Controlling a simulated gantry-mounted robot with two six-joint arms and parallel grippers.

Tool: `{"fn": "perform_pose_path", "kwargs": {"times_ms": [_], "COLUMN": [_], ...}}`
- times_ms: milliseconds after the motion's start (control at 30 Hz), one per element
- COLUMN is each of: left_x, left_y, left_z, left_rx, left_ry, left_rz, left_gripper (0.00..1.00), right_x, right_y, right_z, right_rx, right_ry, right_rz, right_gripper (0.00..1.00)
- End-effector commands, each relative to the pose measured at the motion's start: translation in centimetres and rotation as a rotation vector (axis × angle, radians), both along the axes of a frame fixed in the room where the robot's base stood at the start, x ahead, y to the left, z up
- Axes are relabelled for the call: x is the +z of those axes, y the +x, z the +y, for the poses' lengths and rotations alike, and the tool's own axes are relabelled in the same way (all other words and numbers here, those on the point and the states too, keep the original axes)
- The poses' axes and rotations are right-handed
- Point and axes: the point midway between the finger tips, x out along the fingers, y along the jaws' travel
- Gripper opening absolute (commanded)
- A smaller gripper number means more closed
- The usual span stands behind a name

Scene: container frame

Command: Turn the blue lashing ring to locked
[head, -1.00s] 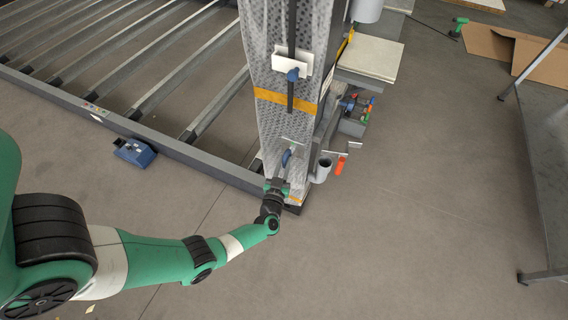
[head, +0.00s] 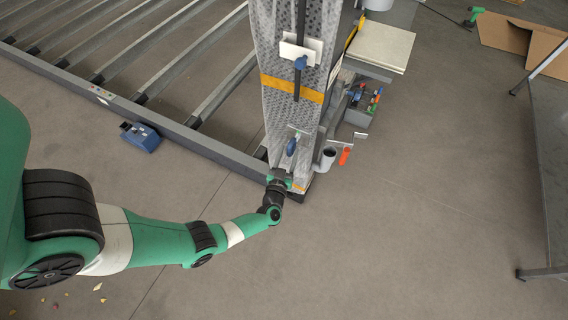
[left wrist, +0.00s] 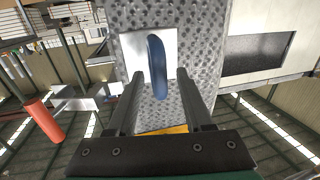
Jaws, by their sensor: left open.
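The blue lashing ring (head: 291,147) is on a pale plate (left wrist: 183,47) low on the grey dimpled upright (head: 277,112). In the left wrist view the ring (left wrist: 157,68) looks like a narrow blue loop, its long side nearly vertical. My left gripper (head: 278,182) is just below the ring in the head view. It is open, and in the wrist view its fingers (left wrist: 160,75) stand on either side of the ring's lower part. I cannot tell whether they touch it. My right gripper is not in view.
A second blue piece (head: 300,62) with a black strap sits higher on the upright. A grey cup (head: 326,158) and an orange cylinder (head: 345,156) are close to its right. A roller frame (head: 180,128) lies left, with a blue box (head: 140,137) before it.

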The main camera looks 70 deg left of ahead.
Motion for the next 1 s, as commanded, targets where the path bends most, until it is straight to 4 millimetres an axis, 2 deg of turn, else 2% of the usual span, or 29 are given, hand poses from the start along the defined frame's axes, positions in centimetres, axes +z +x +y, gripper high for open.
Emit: {"fn": "perform_pose_path", "kwargs": {"times_ms": [33, 167, 400, 600, 1000], "left_x": [0.4, 0.5, 0.2, 0.0, 0.0], "left_y": [-0.7, -2.6, -5.3, -6.0, -6.0], "left_z": [-0.9, -3.5, -7.3, -7.9, -7.9], "left_rx": [-0.004, -0.007, -0.006, 0.000, 0.000], "left_ry": [-0.001, -0.001, -0.003, -0.001, -0.002], "left_rz": [0.003, 0.005, 0.003, 0.002, 0.001], "left_gripper": [0.51, 0.51, 0.51, 0.51, 0.51], "right_x": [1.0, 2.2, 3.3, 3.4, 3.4], "right_y": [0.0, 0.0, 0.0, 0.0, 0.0], "right_z": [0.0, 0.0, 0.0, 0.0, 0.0], "right_rx": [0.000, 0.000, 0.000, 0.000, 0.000], "right_ry": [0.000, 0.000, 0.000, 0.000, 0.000], "right_rz": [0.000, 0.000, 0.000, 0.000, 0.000], "right_gripper": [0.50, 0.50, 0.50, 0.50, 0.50]}}
